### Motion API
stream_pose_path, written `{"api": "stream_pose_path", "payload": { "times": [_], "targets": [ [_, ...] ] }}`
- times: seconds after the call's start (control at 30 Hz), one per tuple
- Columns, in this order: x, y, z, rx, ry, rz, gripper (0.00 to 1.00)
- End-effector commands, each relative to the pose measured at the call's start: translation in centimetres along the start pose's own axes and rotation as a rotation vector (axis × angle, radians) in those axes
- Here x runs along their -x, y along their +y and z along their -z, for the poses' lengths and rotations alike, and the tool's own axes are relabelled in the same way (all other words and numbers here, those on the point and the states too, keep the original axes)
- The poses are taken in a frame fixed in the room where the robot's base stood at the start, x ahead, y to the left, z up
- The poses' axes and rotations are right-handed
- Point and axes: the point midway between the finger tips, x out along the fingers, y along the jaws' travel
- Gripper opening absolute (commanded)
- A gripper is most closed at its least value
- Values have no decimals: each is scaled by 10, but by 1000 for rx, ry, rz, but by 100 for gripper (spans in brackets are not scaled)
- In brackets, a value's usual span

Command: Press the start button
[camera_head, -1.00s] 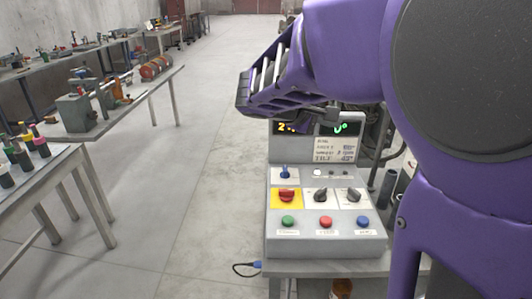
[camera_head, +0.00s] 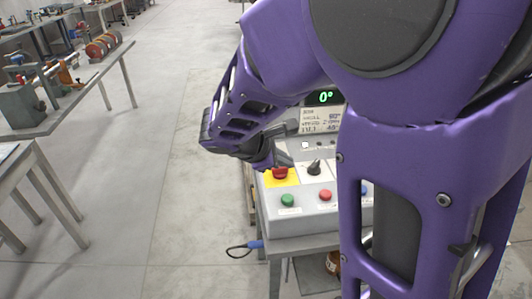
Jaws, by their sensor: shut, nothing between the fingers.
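The control box (camera_head: 301,223) stands on a grey table at the centre right in the head view. A green button (camera_head: 287,200) sits at its front left, with a red button (camera_head: 325,195) to its right and a blue button (camera_head: 363,189) partly behind my arm. I cannot read the labels under them. A red knob (camera_head: 280,173) on a yellow plate sits behind the green button. My gripper (camera_head: 281,163) is shut and empty, just behind and above the red knob. Whether it touches the knob cannot be told.
A black rotary knob (camera_head: 314,167) is right of the red one. A display with a green reading (camera_head: 326,97) rises at the back. Workbenches (camera_head: 62,115) stand far left; floor between is clear.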

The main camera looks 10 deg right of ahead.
Motion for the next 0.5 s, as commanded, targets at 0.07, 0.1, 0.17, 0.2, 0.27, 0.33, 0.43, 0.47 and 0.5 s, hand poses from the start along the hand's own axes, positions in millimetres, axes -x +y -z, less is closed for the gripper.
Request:
{"api": "stream_pose_path", "payload": {
  "times": [0.07, 0.1, 0.17, 0.2, 0.27, 0.33, 0.43, 0.47, 0.5],
  "targets": [
    [0, 0, 0, 2, 1, 1, 0],
    [0, 0, 0, 2, 1, 1, 0],
    [0, 0, 0, 2, 0, 1, 0],
    [0, 0, 0, 1, 0, 0, 0],
    [0, 0, 0, 1, 0, 0, 0],
    [0, 0, 0, 1, 0, 0, 0],
    [-3, -2, 2, 1, 0, 0, 0],
    [-4, -3, 3, 1, 0, 0, 0],
    [-6, -4, 4, 1, 0, 0, 0]
  ]
}}
